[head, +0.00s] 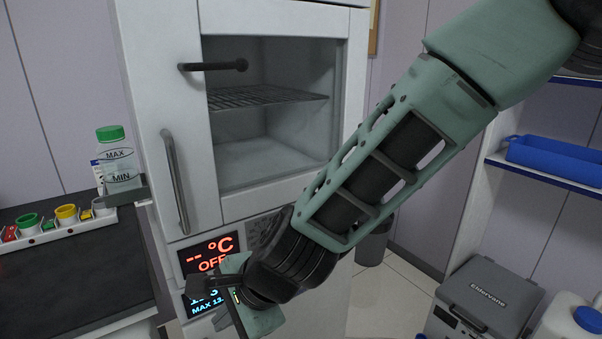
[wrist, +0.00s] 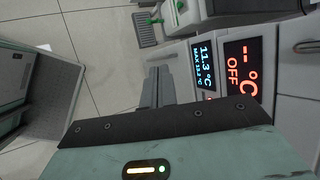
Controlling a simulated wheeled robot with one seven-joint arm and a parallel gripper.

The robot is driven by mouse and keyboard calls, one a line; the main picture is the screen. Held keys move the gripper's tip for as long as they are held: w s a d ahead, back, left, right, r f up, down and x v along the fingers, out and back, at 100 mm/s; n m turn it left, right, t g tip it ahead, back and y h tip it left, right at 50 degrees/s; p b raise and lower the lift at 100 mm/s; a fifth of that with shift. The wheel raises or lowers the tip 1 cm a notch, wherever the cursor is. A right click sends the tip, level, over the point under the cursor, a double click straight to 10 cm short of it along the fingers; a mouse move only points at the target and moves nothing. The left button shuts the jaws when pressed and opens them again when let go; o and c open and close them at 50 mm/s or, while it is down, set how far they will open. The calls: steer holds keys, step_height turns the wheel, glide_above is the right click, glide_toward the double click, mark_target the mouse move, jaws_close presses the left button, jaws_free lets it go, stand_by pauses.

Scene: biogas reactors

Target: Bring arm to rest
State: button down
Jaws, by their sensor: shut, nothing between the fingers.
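My arm (head: 385,165) reaches from the upper right of the head view down to the lower middle, bent and in front of the white cabinet. My gripper (head: 208,284) is at its lower end, in front of the cabinet's display panel, and partly covers the blue readout. In the wrist view the fingers of my gripper (wrist: 158,80) are together with nothing between them. They point over the floor beside the readouts, apart from any object. The wrist view shows the red "OFF" display (wrist: 240,68) and the blue 11.3 °C display (wrist: 205,68).
The white cabinet (head: 350,100) has a windowed compartment with a wire shelf (head: 262,97) and a door handle (head: 174,180). A green-capped bottle (head: 117,165) stands left, by a dark bench (head: 70,270). A grey Eldervane box (head: 487,296) and blue tray (head: 545,152) are at right.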

steer(key=s+d+r+n+h, duration=0.2)
steer(key=s+d+n, duration=0.2)
steer(key=d+n, duration=0.2)
steer(key=s+d+r+n+g+h+p, duration=0.1)
steer(key=s+d+r+n+h, duration=0.1)
steer(key=d, duration=0.9)
steer(key=s+d+r+n+g+h, duration=0.1)
steer(key=s+d+r+n+h, duration=0.1)
steer(key=s+d+n, duration=0.5)
steer(key=d+r+n, duration=0.1)
steer(key=d+n, duration=0.1)
steer(key=shift+r+n, duration=0.15)
steer(key=shift+n, duration=0.15)
